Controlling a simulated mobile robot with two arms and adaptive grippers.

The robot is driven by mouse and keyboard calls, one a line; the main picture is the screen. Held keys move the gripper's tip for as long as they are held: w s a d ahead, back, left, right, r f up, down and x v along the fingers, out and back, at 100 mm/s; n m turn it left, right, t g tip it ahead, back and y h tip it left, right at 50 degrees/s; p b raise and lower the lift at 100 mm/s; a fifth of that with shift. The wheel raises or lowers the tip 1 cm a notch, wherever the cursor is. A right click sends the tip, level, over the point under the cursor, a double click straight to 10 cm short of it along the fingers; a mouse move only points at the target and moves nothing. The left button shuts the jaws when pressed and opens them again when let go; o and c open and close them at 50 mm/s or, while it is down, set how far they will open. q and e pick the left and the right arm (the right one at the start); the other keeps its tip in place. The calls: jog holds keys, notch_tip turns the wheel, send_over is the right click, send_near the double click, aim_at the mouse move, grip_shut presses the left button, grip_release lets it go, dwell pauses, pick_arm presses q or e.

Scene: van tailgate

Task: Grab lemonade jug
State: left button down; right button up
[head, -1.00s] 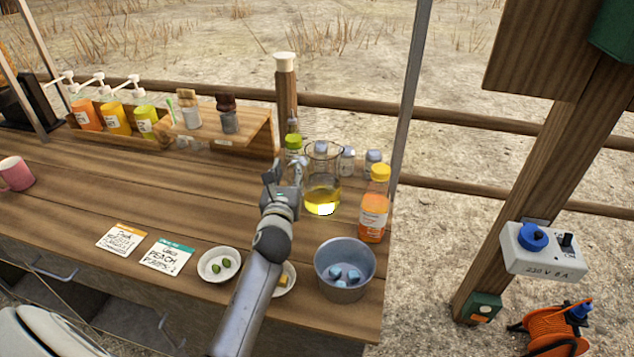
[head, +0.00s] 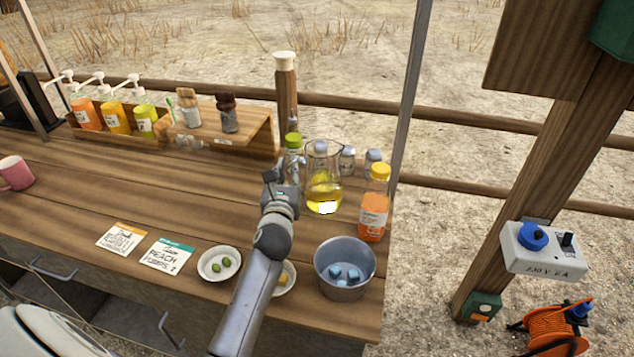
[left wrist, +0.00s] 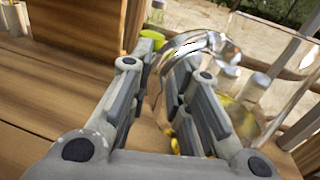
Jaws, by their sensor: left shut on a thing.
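The lemonade jug (head: 324,190) is a clear glass jug with yellow liquid at the bottom and a white label. It stands upright at the right end of the wooden counter in the head view. My left gripper (head: 285,178) is at the jug's left side. In the left wrist view the jug's clear handle (left wrist: 200,45) lies between the fingers of my left gripper (left wrist: 165,85), which is shut on it. The jug's glass body (left wrist: 265,75) shows at the right there. My right gripper is in neither view.
An orange bottle (head: 374,205) stands right of the jug. A green-capped bottle (head: 293,150) and several grey-capped shakers (head: 347,160) stand close behind. A metal bowl (head: 344,285) and small white dishes (head: 219,251) sit in front. The counter's middle (head: 190,195) is clear.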

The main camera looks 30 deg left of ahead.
pick_arm(q)
jog(key=shift+r, duration=0.65)
